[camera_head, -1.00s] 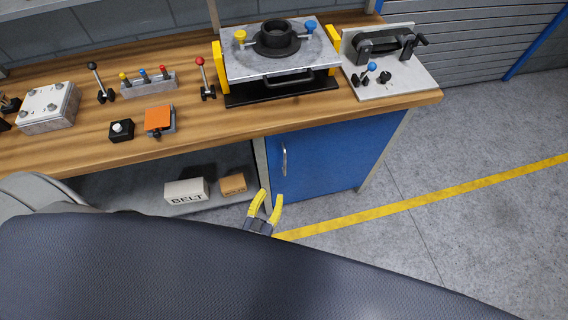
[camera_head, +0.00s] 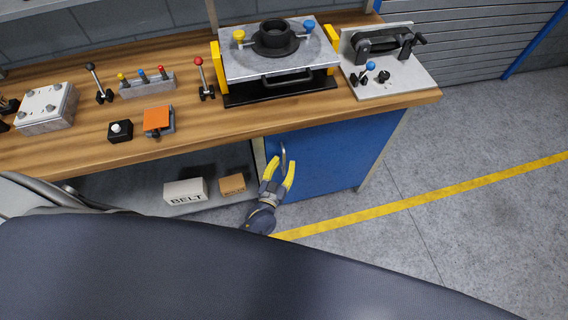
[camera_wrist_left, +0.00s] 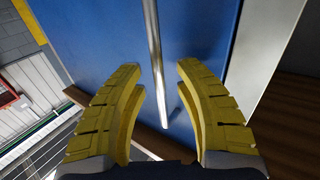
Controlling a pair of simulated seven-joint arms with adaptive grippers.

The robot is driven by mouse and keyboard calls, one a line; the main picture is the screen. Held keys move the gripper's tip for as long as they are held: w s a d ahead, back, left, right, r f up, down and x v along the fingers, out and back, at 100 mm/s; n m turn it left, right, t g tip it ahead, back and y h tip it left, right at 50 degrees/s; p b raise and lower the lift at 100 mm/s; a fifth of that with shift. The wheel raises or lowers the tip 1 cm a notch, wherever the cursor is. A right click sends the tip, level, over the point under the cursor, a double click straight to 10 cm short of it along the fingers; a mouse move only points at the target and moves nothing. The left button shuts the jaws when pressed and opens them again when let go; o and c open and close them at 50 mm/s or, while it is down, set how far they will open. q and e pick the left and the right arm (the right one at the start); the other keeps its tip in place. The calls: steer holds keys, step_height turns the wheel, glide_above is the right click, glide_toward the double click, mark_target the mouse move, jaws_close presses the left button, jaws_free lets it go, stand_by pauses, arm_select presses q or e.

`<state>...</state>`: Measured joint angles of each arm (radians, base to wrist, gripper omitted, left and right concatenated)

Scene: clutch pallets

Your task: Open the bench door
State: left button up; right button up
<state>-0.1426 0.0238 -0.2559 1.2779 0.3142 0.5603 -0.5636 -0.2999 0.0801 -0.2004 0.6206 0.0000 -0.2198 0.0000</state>
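The blue bench door (camera_head: 325,160) is shut under the right part of the workbench. Its silver vertical handle (camera_head: 283,154) is near the door's left edge. My left gripper (camera_head: 280,172) has yellow fingers that are spread open, at the handle's lower part. In the left wrist view the gripper (camera_wrist_left: 160,95) is open, with the handle (camera_wrist_left: 155,60) running between its two fingers and the blue door (camera_wrist_left: 100,35) behind. I cannot tell whether either finger touches the handle. My right gripper is not in view.
The wooden bench top (camera_head: 190,125) holds levers, a press fixture (camera_head: 275,55) and a clamp plate (camera_head: 390,75). A BELT box (camera_head: 185,192) and a brown box (camera_head: 232,184) are on the shelf left of the door. The floor (camera_head: 430,150) right of the bench is clear.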

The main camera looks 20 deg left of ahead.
arm_select(q)
steer(key=shift+w, duration=0.1)
steer(key=shift+c, duration=0.2)
jaws_close()
stand_by(0.4)
